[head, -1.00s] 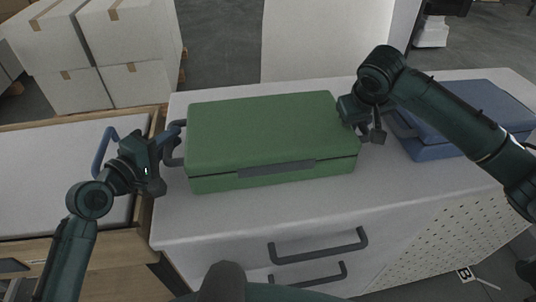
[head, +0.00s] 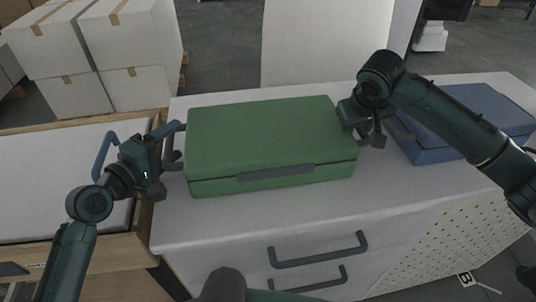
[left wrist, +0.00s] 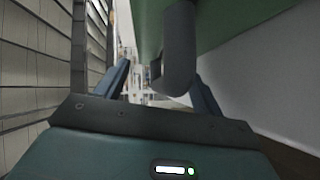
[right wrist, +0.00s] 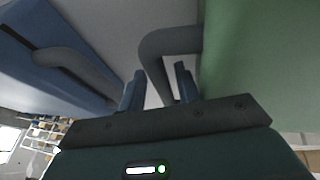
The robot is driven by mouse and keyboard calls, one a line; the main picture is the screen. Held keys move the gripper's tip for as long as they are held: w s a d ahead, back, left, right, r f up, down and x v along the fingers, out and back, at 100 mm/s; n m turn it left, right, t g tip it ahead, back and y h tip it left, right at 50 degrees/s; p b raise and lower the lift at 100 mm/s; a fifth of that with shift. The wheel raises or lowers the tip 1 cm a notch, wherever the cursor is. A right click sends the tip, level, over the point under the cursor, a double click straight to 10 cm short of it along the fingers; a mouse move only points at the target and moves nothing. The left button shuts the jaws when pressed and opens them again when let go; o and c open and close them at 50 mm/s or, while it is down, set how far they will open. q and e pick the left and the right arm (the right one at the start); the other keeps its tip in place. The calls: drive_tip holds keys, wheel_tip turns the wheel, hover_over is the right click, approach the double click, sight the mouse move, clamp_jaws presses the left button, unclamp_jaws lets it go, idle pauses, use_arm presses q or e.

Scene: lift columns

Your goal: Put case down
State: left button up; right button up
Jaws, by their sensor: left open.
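The green case (head: 262,135) lies flat and appears to rest on the white cabinet top (head: 240,213). It has a grey handle on each side and a grey strip on its front. My left gripper (head: 172,157) is at the left handle, with its fingers open and apart on either side of the grey bar (left wrist: 179,50) in the left wrist view. My right gripper (head: 360,125) is at the right handle. The case's underside is hidden.
A blue case (head: 445,125) stands right of the green one, close to my right gripper. Cardboard boxes (head: 100,50) stand behind. The cabinet top in front of the green case is clear.

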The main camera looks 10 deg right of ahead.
use_arm(q)
drive_tip(key=shift+o, duration=0.4)
use_arm(e)
drive_tip(key=shift+a, duration=0.2)
use_arm(q)
drive_tip(key=v, duration=1.2)
use_arm(e)
drive_tip(key=shift+f, duration=0.1)
drive_tip(key=shift+o, duration=0.3)
drive_tip(key=o, duration=0.6)
drive_tip(key=v, duration=1.2)
drive_tip(key=shift+d, duration=0.15)
use_arm(q)
drive_tip(key=shift+s, duration=0.1)
